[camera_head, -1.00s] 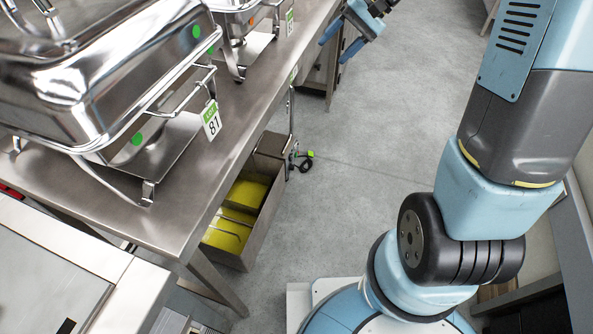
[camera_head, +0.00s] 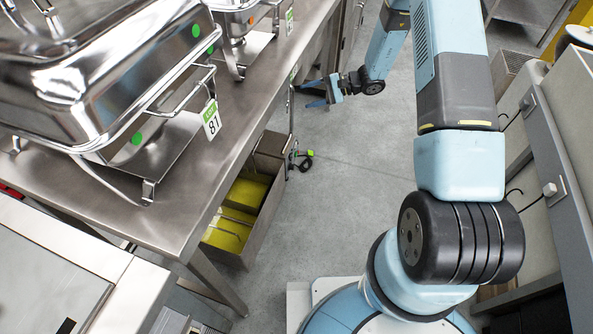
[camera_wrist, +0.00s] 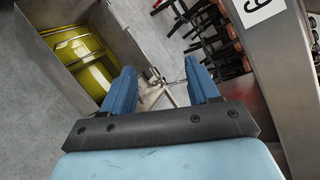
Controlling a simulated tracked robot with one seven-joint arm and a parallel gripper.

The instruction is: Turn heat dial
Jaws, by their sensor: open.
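No heat dial can be made out in either view. My gripper (camera_head: 312,95) is in the upper middle of the head view, just right of the steel table's edge. In the wrist view its two blue fingers (camera_wrist: 161,82) stand wide apart with nothing held between them. Past the fingertips there is a small metal part, too unclear to name. A steel drawer with yellow contents (camera_wrist: 82,58) lies left of the fingers.
A steel table (camera_head: 190,190) carries a chafing dish (camera_head: 90,85) with tag 81 (camera_head: 211,121). The open drawer (camera_head: 262,215) juts out below it. Black and red stacked items (camera_wrist: 212,40) show in the wrist view. Grey floor (camera_head: 340,200) is clear between table and my base.

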